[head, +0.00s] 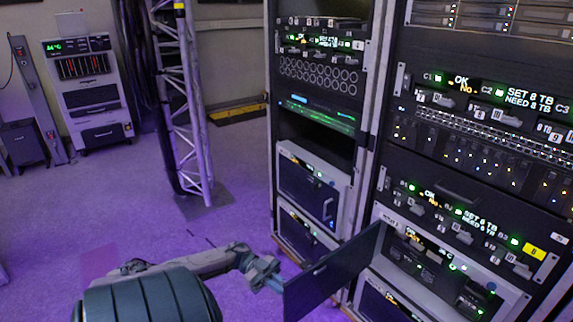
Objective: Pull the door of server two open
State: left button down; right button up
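The server with its front uncovered (430,262) sits low in the right rack, with a small label at its upper left too small to read surely. Its dark door (335,272) stands swung out to the left, hinged at the server's left side. My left gripper (270,283) is at the door's free outer edge, apparently touching it. Its fingertips are partly hidden by the door, so I cannot tell whether they are closed on it. My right gripper is not in view.
A left rack (318,120) holds more units, including one with a closed door and handle (308,188). Another unit (385,305) lies below the open one. A truss tower (185,100) and a cabinet (90,95) stand farther back. The floor (130,205) left of the racks is clear.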

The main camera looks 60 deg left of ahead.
pick_arm(q)
jog(key=shift+s, duration=0.1)
jog(key=c, duration=1.7)
grip_release()
